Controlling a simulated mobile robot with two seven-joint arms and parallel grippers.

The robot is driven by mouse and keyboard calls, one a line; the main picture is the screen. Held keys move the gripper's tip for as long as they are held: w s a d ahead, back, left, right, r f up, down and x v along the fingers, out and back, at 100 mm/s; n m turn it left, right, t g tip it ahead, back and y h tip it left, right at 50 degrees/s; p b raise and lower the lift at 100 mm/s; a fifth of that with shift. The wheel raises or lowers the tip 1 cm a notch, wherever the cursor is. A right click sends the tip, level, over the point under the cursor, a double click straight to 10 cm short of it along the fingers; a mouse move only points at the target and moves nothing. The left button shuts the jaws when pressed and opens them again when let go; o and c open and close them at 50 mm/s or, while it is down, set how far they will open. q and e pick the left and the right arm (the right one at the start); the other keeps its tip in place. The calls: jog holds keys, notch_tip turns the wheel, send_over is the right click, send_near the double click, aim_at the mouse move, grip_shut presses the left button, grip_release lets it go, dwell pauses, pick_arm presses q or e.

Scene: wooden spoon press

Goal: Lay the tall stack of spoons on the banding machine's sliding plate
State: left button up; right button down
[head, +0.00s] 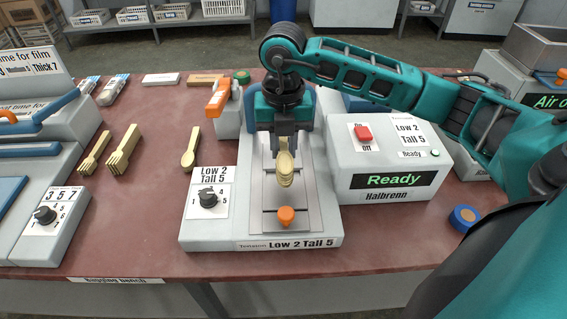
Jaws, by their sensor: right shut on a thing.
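My right gripper (284,137) is shut on a stack of wooden spoons (285,172). The stack's bowl ends point toward the front, with several layered edges showing. It is over the grey sliding plate (257,205) of the banding machine (205,235); I cannot tell whether it touches the plate. The handles are mostly hidden by the gripper. An orange knob (286,216) is at the plate's front. Another spoon or short spoon stack (190,152) lies on the bench left of the machine. My left gripper is not in view.
A tension dial (208,199) is at the machine's left front. A box reading "Ready" (390,182) with a red switch stands at its right. Wooden forks (123,150) and another wooden utensil stack (95,152) lie to the left. A blue-orange roll (463,218) is near the right front edge.

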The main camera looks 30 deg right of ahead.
aim_at(283, 143)
jog(key=shift+f, duration=2.6)
jog(key=shift+f+b, duration=0.2)
jog(key=shift+b, duration=0.1)
jog(key=c, duration=1)
grip_release()
jog(key=shift+r, duration=0.25)
notch_tip(283, 143, up, 12)
jog(key=shift+p, duration=0.3)
